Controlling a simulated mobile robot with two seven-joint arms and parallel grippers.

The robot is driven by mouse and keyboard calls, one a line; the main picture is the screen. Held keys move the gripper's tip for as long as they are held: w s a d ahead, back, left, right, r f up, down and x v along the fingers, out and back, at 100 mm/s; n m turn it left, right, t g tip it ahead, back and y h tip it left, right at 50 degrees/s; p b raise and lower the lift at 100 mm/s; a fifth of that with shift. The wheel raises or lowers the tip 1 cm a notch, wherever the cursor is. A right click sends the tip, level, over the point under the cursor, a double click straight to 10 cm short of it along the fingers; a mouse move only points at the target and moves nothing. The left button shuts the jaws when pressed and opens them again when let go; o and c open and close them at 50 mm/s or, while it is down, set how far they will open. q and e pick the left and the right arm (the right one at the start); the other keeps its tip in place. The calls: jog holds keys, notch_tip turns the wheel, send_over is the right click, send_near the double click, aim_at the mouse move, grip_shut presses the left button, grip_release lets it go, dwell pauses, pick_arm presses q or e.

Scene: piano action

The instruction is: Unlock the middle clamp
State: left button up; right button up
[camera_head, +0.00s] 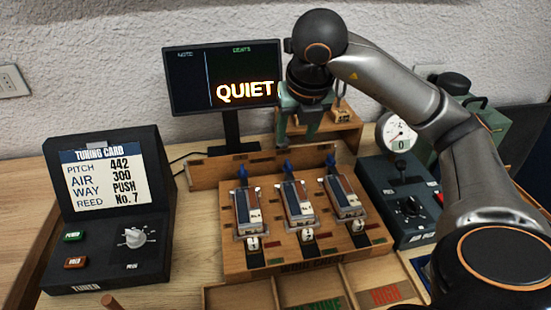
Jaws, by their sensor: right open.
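A wooden rack (235,268) holds three reed units side by side. The middle unit (297,203) has a blue lever (288,167) standing up at its back end and a small white tab (305,236) at its front; I cannot tell from here whether its clamp is locked. The left and right units have similar blue levers. My right gripper (296,143) points down with its green fingers apart and empty. It hangs above and behind the middle lever, apart from it as far as I can see. My left gripper is out of view.
A tuner box (107,250) with a tuning card stands at the left. A monitor (190,85) reading "QUIET" stands behind the rack. A dark control box (400,195) with a knob and gauge is at the right, partly near my right arm. Wooden trays (235,297) lie in front.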

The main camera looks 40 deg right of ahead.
aim_at(288, 163)
jog(key=b+x, duration=0.1)
jog(key=x, duration=1)
jog(key=shift+f, duration=0.3)
grip_shut()
